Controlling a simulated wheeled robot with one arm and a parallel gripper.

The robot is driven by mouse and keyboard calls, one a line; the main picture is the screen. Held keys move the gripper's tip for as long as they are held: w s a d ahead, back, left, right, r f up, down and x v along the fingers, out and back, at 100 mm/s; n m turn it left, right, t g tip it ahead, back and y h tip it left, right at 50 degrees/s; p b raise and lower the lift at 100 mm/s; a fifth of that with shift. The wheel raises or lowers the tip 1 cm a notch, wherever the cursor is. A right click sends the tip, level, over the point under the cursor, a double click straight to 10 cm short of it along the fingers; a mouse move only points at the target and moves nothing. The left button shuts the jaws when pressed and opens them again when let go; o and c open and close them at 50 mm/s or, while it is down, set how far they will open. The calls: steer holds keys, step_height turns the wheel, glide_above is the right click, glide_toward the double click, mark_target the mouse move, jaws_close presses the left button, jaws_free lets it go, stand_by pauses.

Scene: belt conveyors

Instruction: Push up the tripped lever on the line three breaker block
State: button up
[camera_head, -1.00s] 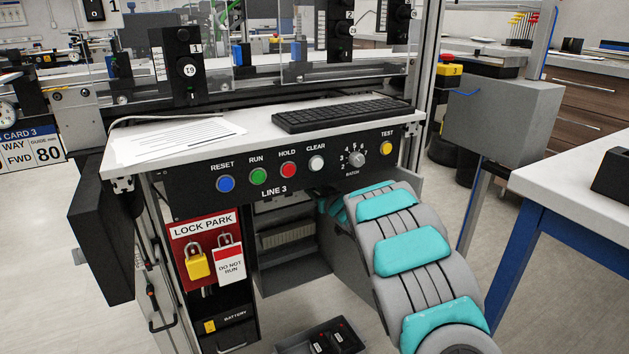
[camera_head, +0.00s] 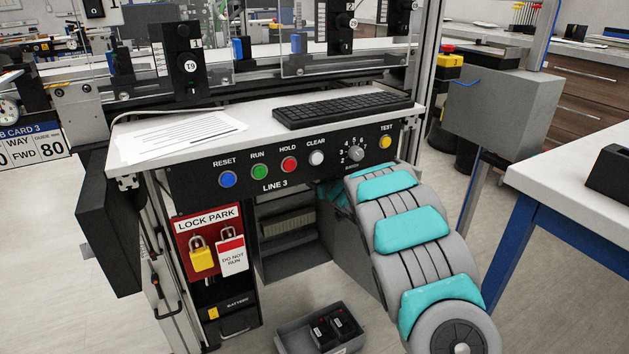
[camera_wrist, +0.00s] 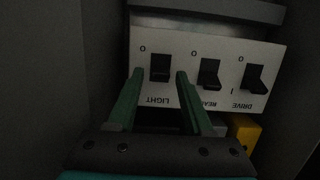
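In the wrist view a pale breaker block (camera_wrist: 185,99) shows upside down, with three black levers. They are the LIGHT lever (camera_wrist: 160,68), a middle lever (camera_wrist: 209,75) whose label is partly hidden, and the DRIVE lever (camera_wrist: 255,78). The middle and DRIVE levers stick out toward the picture bottom; the LIGHT lever looks flatter, at a different tilt. My gripper (camera_wrist: 159,76) is open and empty, its green fingers on either side of the LIGHT lever; contact cannot be told. In the head view the block and gripper are hidden under the LINE 3 panel (camera_head: 334,181).
Dark walls close in around the block. A yellow part (camera_wrist: 244,131) sits just below it in the wrist view. The head view shows the lock park board (camera_head: 205,225) with a yellow padlock (camera_head: 201,259), a grey tray (camera_head: 294,340) on the floor, and a blue-legged table (camera_head: 560,180).

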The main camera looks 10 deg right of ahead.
steer(key=shift+o, duration=0.4)
steer(key=shift+s, duration=0.15)
steer(key=v, duration=0.7)
steer(key=shift+s+b, duration=0.25)
steer(key=shift+b, duration=0.2)
steer(key=shift+d, duration=0.1)
